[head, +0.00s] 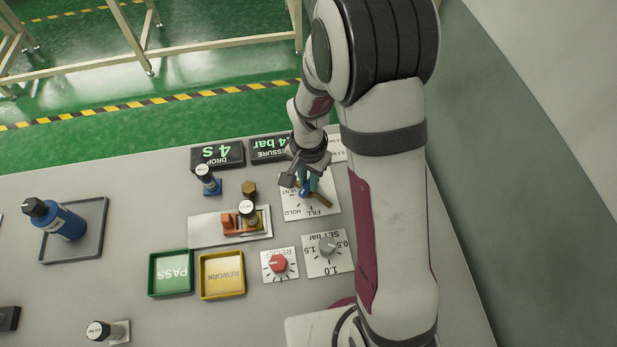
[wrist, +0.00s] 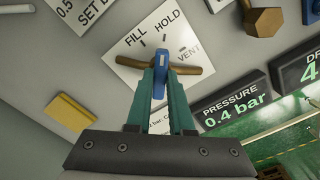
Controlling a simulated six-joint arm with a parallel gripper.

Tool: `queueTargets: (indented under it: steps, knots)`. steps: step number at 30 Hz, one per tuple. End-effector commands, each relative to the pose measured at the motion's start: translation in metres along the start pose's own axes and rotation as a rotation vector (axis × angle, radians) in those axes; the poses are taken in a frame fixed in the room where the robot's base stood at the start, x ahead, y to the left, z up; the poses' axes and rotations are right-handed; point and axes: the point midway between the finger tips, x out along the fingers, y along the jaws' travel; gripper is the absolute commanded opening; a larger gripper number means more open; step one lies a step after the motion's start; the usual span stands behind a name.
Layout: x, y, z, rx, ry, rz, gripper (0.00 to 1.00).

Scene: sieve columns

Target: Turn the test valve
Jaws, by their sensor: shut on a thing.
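The test valve has a blue handle (wrist: 161,58) over a brown bar (wrist: 195,72), on a white plate (wrist: 130,66) marked FILL, HOLD and VENT. In the wrist view the blue handle's far end points toward the HOLD mark, and the brown bar lies crosswise. My gripper (wrist: 160,85), with teal fingers, is shut on the blue handle. In the head view my gripper (head: 306,182) is over the valve plate (head: 298,212) and hides part of it; the brown bar (head: 323,200) shows beside the fingers.
The pressure display (wrist: 232,101) reads 0.4 bar. A drop display (head: 217,154) stands beside it. A brown hex knob (head: 249,188), an orange fixture (head: 242,220), a red relief knob (head: 278,264) and a grey set knob (head: 328,246) are close by. Green (head: 170,292) and yellow (head: 222,295) trays lie nearer.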

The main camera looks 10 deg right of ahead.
Motion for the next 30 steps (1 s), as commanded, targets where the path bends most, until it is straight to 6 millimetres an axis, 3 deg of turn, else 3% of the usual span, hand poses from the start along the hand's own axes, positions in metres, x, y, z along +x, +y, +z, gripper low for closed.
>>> queueTargets:
  steps: [20, 21, 24, 25, 30]
  knots:
    - [-0.0007, -0.0001, 0.0000, 0.058, 0.000, 0.000, 0.00]
    - [-0.0008, -0.0001, 0.0000, 0.058, 0.000, 0.000, 0.27]
    - [-0.0006, -0.0001, 0.0000, 0.057, 0.000, 0.000, 0.45]
    - [-0.0005, -0.0001, 0.0000, 0.057, 0.000, 0.000, 0.50]
    - [-0.0003, 0.0000, 0.0000, 0.056, 0.000, 0.000, 0.50]
